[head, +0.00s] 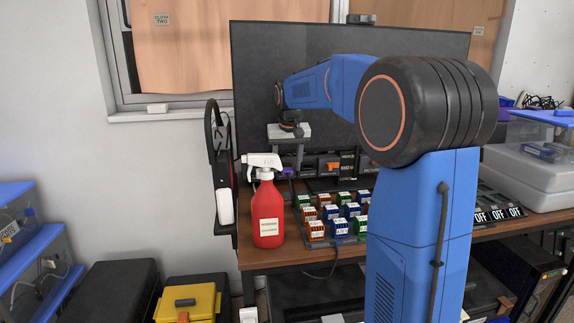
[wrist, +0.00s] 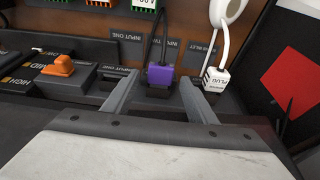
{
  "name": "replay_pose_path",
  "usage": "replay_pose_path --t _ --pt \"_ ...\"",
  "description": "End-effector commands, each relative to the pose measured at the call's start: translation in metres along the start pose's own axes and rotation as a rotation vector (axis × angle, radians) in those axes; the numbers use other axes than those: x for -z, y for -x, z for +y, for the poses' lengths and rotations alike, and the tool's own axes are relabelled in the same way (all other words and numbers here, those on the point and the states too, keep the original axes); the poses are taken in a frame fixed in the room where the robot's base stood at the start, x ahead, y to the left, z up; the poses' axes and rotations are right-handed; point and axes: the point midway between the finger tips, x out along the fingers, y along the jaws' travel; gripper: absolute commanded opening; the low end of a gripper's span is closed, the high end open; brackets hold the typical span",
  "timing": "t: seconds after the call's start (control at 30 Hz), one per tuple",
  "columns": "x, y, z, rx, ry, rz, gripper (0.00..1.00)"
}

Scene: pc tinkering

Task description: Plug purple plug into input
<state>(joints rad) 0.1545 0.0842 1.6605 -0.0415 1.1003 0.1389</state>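The purple plug (wrist: 160,76) is near the middle of the wrist view, with a black cable running up from it. It also shows small in the head view (head: 288,171), below my arm's end. My gripper (wrist: 160,80) is open, with one finger on each side of the plug and gaps visible on both sides. A dark part shows just below the plug; I cannot tell whether it is a socket. Labels reading INPUT ONE (wrist: 131,49) and INPUT TWO (wrist: 174,51) are on the surface behind. The palm hides what lies nearer.
A white plug (wrist: 215,78) on a white cable stands right of my gripper. An orange switch (wrist: 61,66) is on the black device at left. In the head view, a red spray bottle (head: 268,215) and several coloured blocks (head: 316,231) stand on the bench before a dark monitor (head: 420,45).

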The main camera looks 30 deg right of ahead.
Motion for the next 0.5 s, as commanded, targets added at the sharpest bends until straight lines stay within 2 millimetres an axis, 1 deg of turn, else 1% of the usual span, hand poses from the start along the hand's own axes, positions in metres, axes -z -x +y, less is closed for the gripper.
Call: replay_pose_path --t 0.27,0.5 --pt "0.0 0.005 0.0 0.0 0.0 0.0 0.52" --pt "0.0 0.023 0.0 0.0 0.0 0.001 0.52"
